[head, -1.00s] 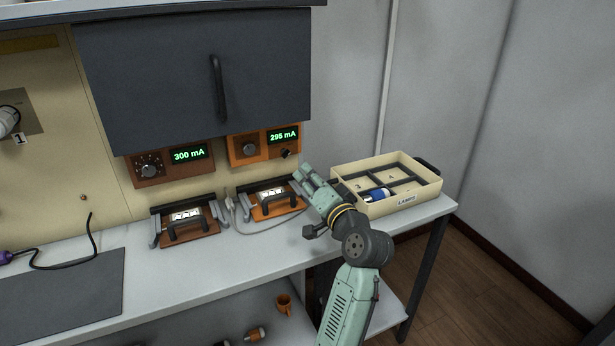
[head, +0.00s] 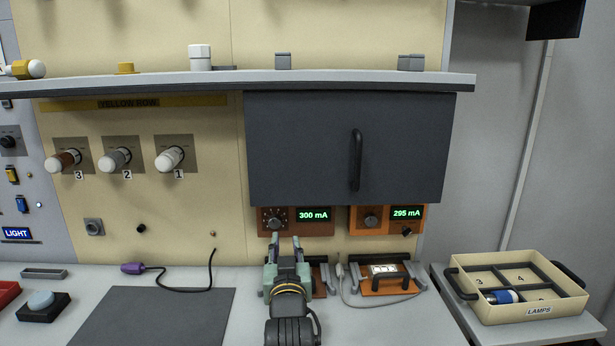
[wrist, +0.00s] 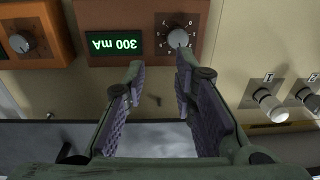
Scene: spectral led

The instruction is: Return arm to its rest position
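My gripper (head: 286,243) is in front of the orange meter (head: 297,221) that reads 300 mA, above the bench. In the wrist view my gripper (wrist: 157,75) has its two fingers apart with nothing between them. The same meter and its dial (wrist: 180,37) show just beyond the fingertips. My arm's wrist hides much of the left clamp fixture (head: 318,277) in the head view.
A second meter (head: 386,219) reads 295 mA, with another fixture (head: 385,272) below it. A dark cabinet (head: 345,150) hangs above. A lamp tray (head: 520,287) holding a blue-and-white lamp (head: 500,296) stands at right. A grey mat (head: 150,318) lies at left.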

